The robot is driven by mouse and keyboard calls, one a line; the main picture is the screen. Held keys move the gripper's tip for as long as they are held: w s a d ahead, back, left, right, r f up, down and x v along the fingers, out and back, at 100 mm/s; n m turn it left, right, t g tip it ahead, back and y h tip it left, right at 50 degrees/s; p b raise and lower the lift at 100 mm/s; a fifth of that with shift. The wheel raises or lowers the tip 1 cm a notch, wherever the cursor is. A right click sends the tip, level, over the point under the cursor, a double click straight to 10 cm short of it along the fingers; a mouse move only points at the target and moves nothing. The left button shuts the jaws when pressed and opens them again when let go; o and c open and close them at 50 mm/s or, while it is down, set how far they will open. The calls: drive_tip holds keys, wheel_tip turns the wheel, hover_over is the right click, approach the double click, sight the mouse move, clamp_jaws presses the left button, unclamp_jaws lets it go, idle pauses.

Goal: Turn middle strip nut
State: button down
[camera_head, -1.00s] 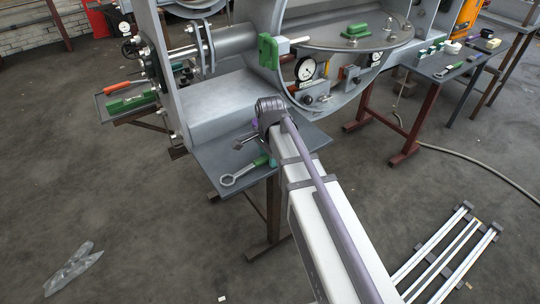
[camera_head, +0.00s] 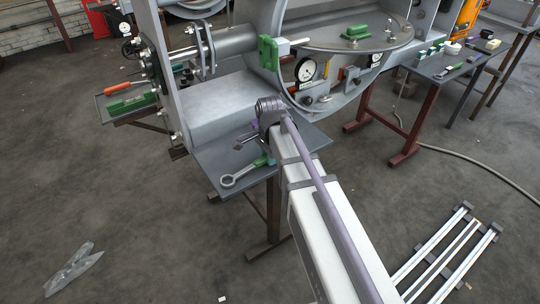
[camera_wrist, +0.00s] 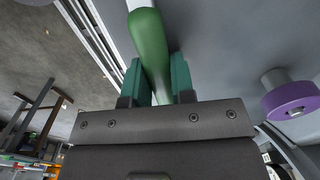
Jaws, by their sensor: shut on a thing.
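A grey ring wrench (camera_head: 244,172) with a green handle is at the front edge of the dark side table, its ring end pointing left. Its green handle (camera_wrist: 149,42) runs between the two teal fingers of my gripper (camera_wrist: 158,70) in the wrist view. The gripper is shut on that handle. In the head view my arm hides most of the gripper. I cannot tell whether the wrench rests on the table or is just above it. I cannot make out which part is the middle strip nut.
The dark table (camera_head: 210,165) stands below the large grey ring housing (camera_head: 225,95). A purple round part (camera_wrist: 291,99) on a grey stud is right of the gripper in the wrist view. A dial gauge (camera_head: 306,69) sits inside the ring. Open floor lies front left.

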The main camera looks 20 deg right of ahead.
drive_tip(key=shift+r+p, duration=2.55)
drive_tip(key=shift+r, duration=0.3)
